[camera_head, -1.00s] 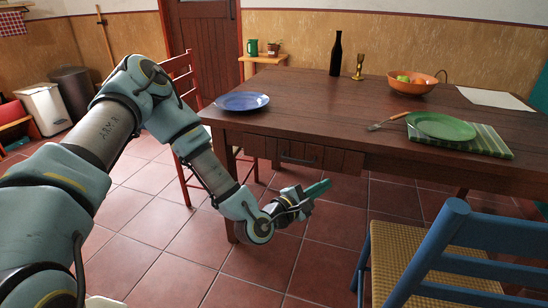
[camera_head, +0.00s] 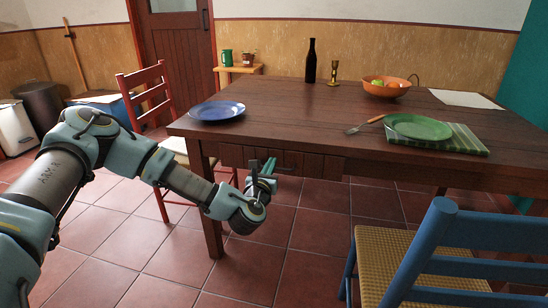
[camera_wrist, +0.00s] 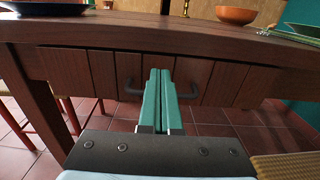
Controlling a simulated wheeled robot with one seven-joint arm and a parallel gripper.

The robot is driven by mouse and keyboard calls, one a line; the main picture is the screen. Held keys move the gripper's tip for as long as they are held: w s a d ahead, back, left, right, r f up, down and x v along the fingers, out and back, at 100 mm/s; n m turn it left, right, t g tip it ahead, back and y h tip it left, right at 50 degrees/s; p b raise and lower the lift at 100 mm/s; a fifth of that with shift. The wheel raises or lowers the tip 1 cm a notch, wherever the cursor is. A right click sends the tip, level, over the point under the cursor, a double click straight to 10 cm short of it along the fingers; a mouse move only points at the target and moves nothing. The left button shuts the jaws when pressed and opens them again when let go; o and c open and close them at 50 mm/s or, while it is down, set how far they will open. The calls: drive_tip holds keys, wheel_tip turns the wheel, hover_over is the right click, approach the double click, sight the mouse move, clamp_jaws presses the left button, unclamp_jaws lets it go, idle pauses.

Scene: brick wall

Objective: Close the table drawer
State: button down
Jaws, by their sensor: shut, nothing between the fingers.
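The dark wooden table (camera_head: 330,120) has a drawer with a planked front (camera_head: 312,165) under its near edge. In the wrist view the drawer front (camera_wrist: 215,80) faces me and spans much of the space under the tabletop. I cannot tell how far it stands out. A dark bar handle (camera_wrist: 131,92) runs across its middle, partly hidden behind my fingers. My gripper (camera_head: 262,164) is shut and empty, its teal fingers (camera_wrist: 158,75) pointing at the drawer front near the handle's middle. I cannot tell whether they touch it.
A blue chair with a woven seat (camera_head: 385,262) stands close at the right. A red chair (camera_head: 150,95) stands at the table's left. A blue plate (camera_head: 217,111), bottle (camera_head: 311,62), fruit bowl (camera_head: 385,90) and green plate (camera_head: 418,127) are on the table.

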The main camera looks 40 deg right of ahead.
sight(277, 151)
drive_tip(key=shift+x, duration=1.95)
drive_tip(key=b+x, duration=0.1)
drive_tip(key=x, duration=0.1)
drive_tip(key=b+x, duration=0.2)
drive_tip(key=shift+w+d+f, duration=0.1)
drive_tip(key=shift+d+f, duration=0.1)
drive_tip(key=shift+d, duration=0.05)
drive_tip(key=shift+w+d+r+b, duration=0.2)
drive_tip(key=shift+d+r+b, duration=0.1)
drive_tip(key=shift+r, duration=0.2)
drive_tip(key=shift+s, duration=0.1)
